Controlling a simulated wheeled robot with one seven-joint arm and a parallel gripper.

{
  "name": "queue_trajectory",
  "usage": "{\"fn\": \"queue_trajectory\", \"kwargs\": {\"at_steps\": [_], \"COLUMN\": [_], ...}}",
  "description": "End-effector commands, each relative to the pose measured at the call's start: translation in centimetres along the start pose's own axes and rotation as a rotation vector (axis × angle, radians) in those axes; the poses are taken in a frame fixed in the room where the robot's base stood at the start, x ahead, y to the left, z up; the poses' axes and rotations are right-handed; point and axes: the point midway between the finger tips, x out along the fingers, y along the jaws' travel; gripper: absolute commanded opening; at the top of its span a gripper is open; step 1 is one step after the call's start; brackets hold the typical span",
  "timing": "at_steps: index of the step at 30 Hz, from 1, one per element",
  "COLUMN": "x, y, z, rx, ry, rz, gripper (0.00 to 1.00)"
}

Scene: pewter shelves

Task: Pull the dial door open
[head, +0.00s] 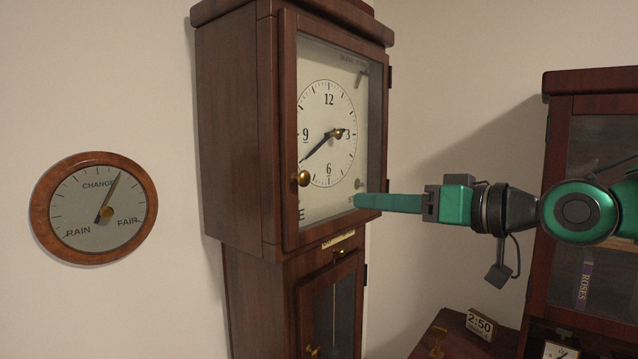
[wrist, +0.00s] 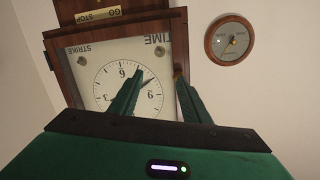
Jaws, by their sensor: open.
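The dial door (head: 289,130) is a dark wood frame with glass over the clock's white dial, and looks closed against the case. Its round brass knob (head: 303,178) is on the left side of the frame, with hinges on the right edge. My green gripper (head: 357,201) is in front of the dial's lower right, to the right of the knob and apart from it in the head view. In the wrist view, which is upside down, the two fingers of my gripper (wrist: 160,76) are spread with the dial behind them. The knob is mostly hidden there near the right fingertip.
A round barometer (head: 43,208) hangs on the wall to the left. A lower case door (head: 302,310) with a small knob is below the dial. At right stand a glass-fronted cabinet (head: 560,85) and a small 2:50 sign (head: 480,323). Open space lies before the clock.

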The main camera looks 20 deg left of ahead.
Motion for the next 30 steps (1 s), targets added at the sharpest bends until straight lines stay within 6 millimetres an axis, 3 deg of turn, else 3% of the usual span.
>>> {"fn": "queue_trajectory", "kwargs": {"at_steps": [3, 6, 11, 21, 30], "x": [1.0, 1.6, 3.4, 9.2, 11.7], "y": [-2.9, -3.9, -4.2, -4.8, -5.0], "z": [-1.9, -2.5, -2.6, -3.0, -3.3], "rx": [0.0, 0.002, 0.001, 0.002, 0.001], "ry": [0.06, 0.079, 0.078, 0.078, 0.078], "rz": [-0.086, -0.113, -0.116, -0.114, -0.111], "gripper": [0.43, 0.43, 0.43, 0.43, 0.43]}}
